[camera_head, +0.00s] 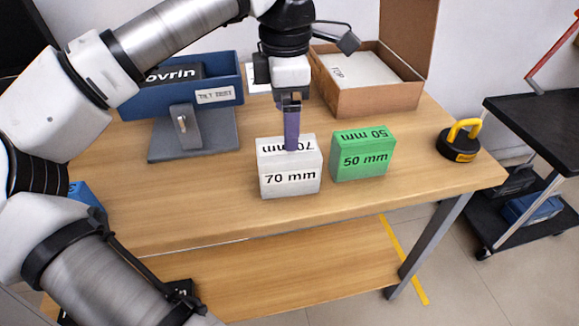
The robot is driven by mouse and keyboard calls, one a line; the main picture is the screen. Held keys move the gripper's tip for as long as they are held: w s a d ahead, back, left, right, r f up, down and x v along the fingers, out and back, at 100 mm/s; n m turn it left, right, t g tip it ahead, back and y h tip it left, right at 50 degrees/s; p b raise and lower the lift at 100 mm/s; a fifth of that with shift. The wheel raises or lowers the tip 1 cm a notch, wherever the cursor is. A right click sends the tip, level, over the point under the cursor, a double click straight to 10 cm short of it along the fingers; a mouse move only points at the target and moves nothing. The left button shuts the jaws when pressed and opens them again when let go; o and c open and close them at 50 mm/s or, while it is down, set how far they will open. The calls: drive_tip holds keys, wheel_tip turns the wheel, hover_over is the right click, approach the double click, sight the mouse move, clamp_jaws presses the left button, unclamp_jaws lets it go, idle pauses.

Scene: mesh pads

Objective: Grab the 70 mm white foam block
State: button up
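The white foam block (291,180), marked "70 mm" on its front and top, sits on the wooden table near the middle. My gripper (292,146) points down over it. A purple finger overlaps the block's top face in the picture. I see the fingers edge-on as one narrow shape, so the gap between them is hidden. I cannot tell whether the finger touches the block. The block appears to rest flat on the table.
A green "50 mm" block (362,155) stands close on the right. A blue tilted bin (215,97) on a grey stand is at the left, an open cardboard box (385,100) behind. A black weight with a yellow handle (459,143) is at the right. The table's front strip is clear.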

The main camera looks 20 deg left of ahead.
sight(288, 167)
wheel_tip(288, 167, down, 3)
drive_tip(key=shift+r, duration=0.1)
drive_tip(key=f, duration=0.5)
drive_tip(key=shift+s+f, duration=0.1)
drive_tip(key=shift+s, duration=0.15)
drive_tip(key=c, duration=1.1)
drive_tip(key=shift+o, duration=0.2)
drive_tip(key=shift+d, duration=0.1)
